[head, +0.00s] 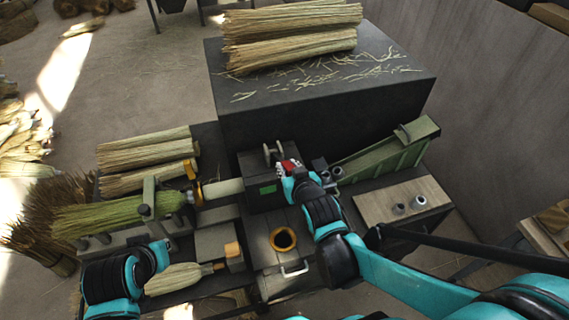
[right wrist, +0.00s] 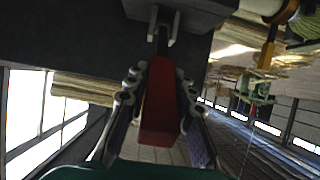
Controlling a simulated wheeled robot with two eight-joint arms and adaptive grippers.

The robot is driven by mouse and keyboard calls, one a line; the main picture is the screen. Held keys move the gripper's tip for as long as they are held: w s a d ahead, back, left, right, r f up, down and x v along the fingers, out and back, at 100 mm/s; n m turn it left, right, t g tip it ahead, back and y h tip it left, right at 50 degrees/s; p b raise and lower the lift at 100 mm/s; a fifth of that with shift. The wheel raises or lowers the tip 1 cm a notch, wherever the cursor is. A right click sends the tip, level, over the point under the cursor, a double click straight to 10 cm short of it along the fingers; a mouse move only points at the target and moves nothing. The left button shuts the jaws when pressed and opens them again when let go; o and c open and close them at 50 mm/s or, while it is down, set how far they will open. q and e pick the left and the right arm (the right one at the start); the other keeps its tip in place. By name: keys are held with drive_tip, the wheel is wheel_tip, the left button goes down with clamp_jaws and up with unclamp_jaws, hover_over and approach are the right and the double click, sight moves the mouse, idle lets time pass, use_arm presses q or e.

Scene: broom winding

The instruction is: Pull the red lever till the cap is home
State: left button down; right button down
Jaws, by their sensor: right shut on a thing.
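The red lever (head: 289,164) is on the dark machine head (head: 264,190), mostly covered by my right gripper (head: 291,172) in the head view. In the right wrist view the red lever (right wrist: 158,105) lies between the two fingers of my right gripper (right wrist: 160,90), and its dark stem runs up to a grey fork bracket (right wrist: 160,22). A green-bristle broom (head: 115,213) lies level at the left, its bound end facing a yellow ring (head: 197,194) and pale rod beside the machine head. I cannot tell which part is the cap. My left gripper (head: 160,252) is below the broom; its fingers are unclear.
A green trough (head: 385,155) stands to the right of the machine, beside a wooden board (head: 395,208) with two small metal cups. A dark block (head: 320,110) carrying straw bundles (head: 290,35) stands behind. An orange-rimmed hole (head: 283,240) is in front. More straw lies at left (head: 145,150).

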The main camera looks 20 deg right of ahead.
sight(291, 167)
drive_tip(key=shift+s+f+t+b, duration=0.45)
drive_tip(key=shift+f+b, duration=0.25)
drive_tip(key=shift+b, duration=0.25)
drive_tip(key=shift+s+f+t+b, duration=0.35)
drive_tip(key=shift+f+b, duration=0.3)
drive_tip(key=shift+b, duration=0.35)
drive_tip(key=shift+s+f+t+b, duration=0.35)
drive_tip(key=shift+f+t+b, duration=0.15)
drive_tip(key=shift+f+b, duration=0.35)
drive_tip(key=shift+r, duration=0.15)
drive_tip(key=c, duration=1.3)
unclamp_jaws()
drive_tip(key=shift+r, duration=0.1)
drive_tip(key=shift+r, duration=4.9)
